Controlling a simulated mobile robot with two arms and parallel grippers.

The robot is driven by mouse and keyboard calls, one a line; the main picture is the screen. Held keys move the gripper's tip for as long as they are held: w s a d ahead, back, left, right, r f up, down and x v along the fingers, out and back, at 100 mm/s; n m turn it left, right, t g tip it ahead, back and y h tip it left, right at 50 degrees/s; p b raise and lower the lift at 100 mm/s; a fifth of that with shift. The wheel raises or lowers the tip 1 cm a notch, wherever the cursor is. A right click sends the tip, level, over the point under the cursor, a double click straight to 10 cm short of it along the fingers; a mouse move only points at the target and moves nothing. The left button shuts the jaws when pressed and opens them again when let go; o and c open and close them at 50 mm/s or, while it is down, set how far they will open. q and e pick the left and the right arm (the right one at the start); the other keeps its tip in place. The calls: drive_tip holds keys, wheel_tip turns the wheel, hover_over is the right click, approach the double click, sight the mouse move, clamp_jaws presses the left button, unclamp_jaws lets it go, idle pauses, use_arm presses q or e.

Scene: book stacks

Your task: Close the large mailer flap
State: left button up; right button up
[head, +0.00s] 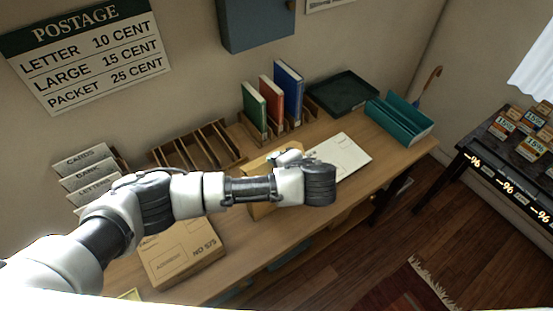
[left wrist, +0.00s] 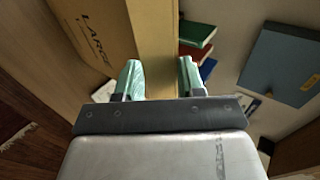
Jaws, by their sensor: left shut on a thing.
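The large mailer (head: 258,163) is a tan cardboard piece on the desk, partly hidden behind my left arm. In the left wrist view its brown panel (left wrist: 98,30) carries the printed word "LARGE". A paler tan flap (left wrist: 157,40) runs beside that panel and passes between my fingers. My left gripper (head: 289,157) is at the mailer's right side. In the left wrist view my left gripper (left wrist: 161,78) has its pale green fingertips on either side of the flap, shut on it. The fold and far end of the flap are hidden. My right gripper is not in view.
A flat cardboard parcel (head: 180,252) lies front left on the desk. A white panel (head: 340,157) lies right of the mailer. Behind stand a wooden sorter (head: 200,146), upright books (head: 288,90), a dark green tray (head: 343,92) and a teal holder (head: 399,117).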

use_arm(q)
drive_tip(key=shift+s+d+f+t+y+b, duration=0.1)
drive_tip(key=shift+s+f+t+y+b, duration=0.05)
drive_tip(key=shift+f+t+y+b, duration=0.8)
drive_tip(key=shift+s+f+t+y+b, duration=0.1)
drive_tip(key=shift+f+t+y+b, duration=0.55)
drive_tip(key=shift+f+t+b, duration=0.5)
drive_tip(key=shift+r, duration=0.15)
drive_tip(key=o, duration=0.9)
drive_tip(key=shift+c, duration=0.2)
drive_tip(key=v, duration=1)
drive_tip(key=shift+s+d, duration=0.2)
drive_tip(key=shift+s, duration=0.15)
